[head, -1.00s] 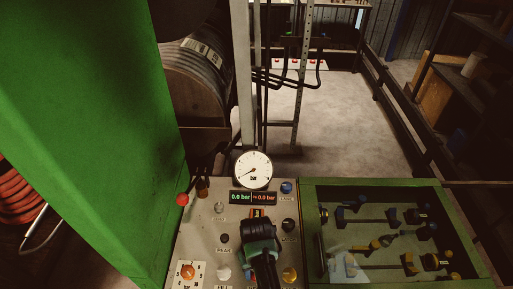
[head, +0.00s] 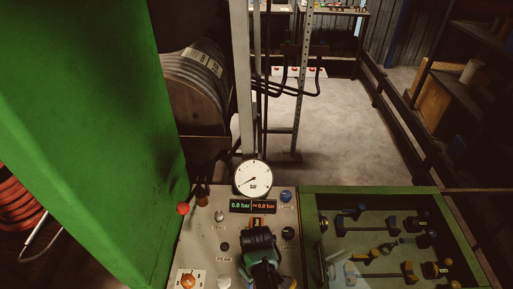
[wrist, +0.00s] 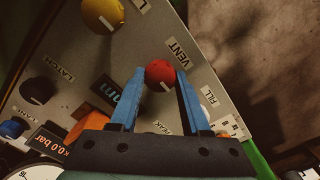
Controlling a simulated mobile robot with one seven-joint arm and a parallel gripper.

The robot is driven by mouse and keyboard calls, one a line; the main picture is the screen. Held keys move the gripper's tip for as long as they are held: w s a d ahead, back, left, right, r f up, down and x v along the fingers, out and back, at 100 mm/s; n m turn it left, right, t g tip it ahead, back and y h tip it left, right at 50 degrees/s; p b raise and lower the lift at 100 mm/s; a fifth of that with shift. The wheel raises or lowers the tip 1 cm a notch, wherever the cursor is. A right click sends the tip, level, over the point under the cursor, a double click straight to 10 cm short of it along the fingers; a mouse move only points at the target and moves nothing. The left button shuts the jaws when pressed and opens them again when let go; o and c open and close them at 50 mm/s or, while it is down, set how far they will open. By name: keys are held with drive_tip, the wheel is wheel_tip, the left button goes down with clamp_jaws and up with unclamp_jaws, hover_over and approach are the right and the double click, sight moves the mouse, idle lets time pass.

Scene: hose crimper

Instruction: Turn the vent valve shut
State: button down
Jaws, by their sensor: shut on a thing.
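The vent valve is a round red knob (wrist: 160,74) with a white pointer mark, beside the VENT label (wrist: 175,52) in the wrist view. The two blue fingers of my gripper (wrist: 158,80) stand on either side of this knob and are shut on it. The white mark points toward the bottom of the wrist view. In the head view my dark and teal wrist (head: 262,255) is over the lower middle of the control panel (head: 205,240) and hides the vent knob.
A yellow knob (wrist: 102,14) and a black LATCH knob (wrist: 38,90) are near my fingers. A dial gauge (head: 253,178) and a display reading 0.0 bar (head: 253,206) stand behind. A green-framed tray (head: 330,194) of fittings is at the right.

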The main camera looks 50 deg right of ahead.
drive_tip(key=shift+c, duration=1.8)
unclamp_jaws()
drive_tip(key=shift+r, duration=0.1)
wheel_tip(320, 180, up, 13)
drive_tip(key=b, duration=0.1)
drive_tip(key=shift+b, duration=0.4)
